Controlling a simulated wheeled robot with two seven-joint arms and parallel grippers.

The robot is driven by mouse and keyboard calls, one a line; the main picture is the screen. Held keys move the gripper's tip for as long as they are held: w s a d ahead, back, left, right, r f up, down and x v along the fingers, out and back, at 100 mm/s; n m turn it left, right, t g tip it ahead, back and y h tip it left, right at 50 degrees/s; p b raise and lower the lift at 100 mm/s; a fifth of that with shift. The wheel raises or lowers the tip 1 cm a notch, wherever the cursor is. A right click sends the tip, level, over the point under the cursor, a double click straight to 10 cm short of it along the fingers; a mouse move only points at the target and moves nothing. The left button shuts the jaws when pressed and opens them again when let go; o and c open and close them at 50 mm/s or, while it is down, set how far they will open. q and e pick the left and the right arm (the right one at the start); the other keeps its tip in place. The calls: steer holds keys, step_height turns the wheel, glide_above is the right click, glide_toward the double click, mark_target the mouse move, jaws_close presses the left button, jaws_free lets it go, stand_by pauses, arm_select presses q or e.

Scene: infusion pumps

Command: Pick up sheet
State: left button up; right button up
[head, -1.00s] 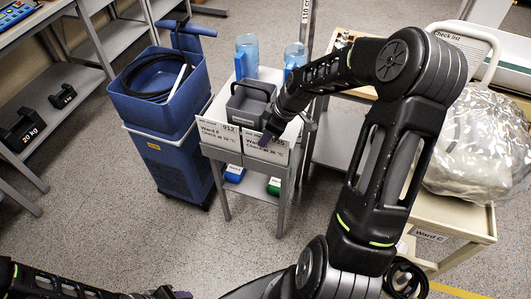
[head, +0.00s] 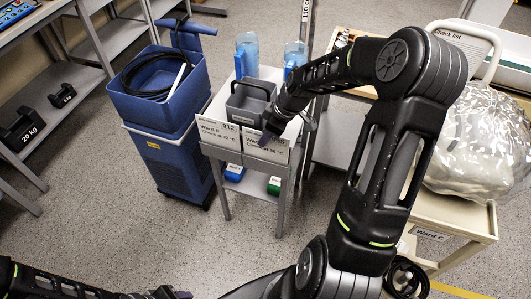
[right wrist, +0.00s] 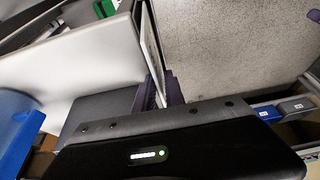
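Two white printed sheets hang side by side on the front of a small grey stand (head: 226,200) in the head view. The left sheet (head: 219,132) reads 912 and Ward E. My right gripper (head: 268,136) is at the right sheet (head: 267,151) and covers part of its print. In the right wrist view a thin white sheet (right wrist: 151,45) shows nearly edge-on, running down between the purple fingers (right wrist: 161,94). Whether the fingers press on it is unclear. My left gripper (head: 168,293) shows only partly at the bottom edge, away from the sheets.
A cream trolley (head: 450,218) with a wrapped bundle (head: 482,140) is at right. Floor in front is clear.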

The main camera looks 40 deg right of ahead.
steer(key=shift+c, duration=0.5)
jaws_close()
stand_by(1.0)
steer(key=shift+r, duration=0.1)
stand_by(0.3)
step_height(320, 180, up, 28)
steer(key=shift+r, duration=0.15)
stand_by(0.5)
stand_by(0.5)
